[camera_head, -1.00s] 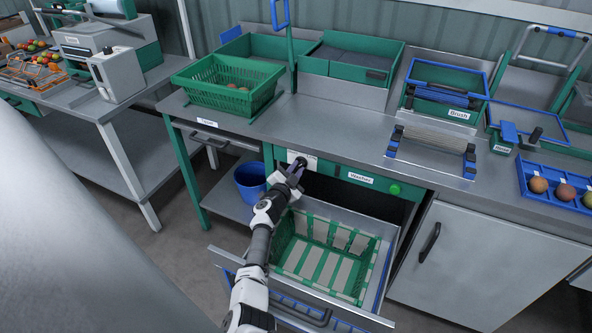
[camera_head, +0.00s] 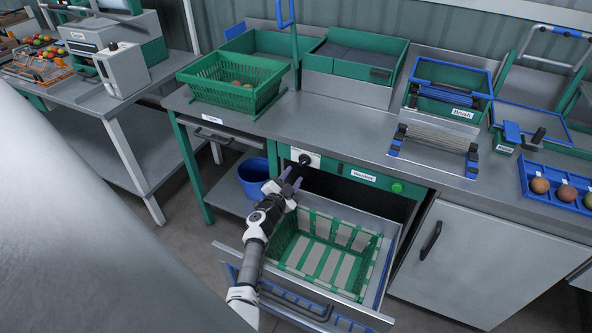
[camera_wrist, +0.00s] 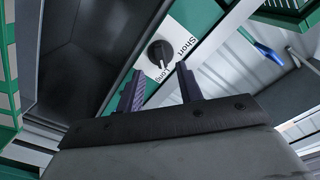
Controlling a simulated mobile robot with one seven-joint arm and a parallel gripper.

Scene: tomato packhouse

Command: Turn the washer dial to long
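The washer dial (camera_head: 305,159) is a black knob on a white plate at the left of the green washer front. In the wrist view, the dial (camera_wrist: 160,54) sits between the printed words "Short" and "Long". A pale mark on the knob seems to face "Long", but it is too small to be sure. My gripper (camera_head: 292,179) is below and in front of the dial, apart from it. In the wrist view, my gripper (camera_wrist: 162,84) has its two purple-grey fingers spread with nothing between them, and the dial lies beyond the tips.
An open drawer (camera_head: 377,262) holding a green slatted basket (camera_head: 283,246) juts out below the washer panel. A green button (camera_head: 397,187) is on the panel's right. A blue bucket (camera_head: 252,178) stands to the left. A green crate (camera_head: 208,92) stands on the counter above.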

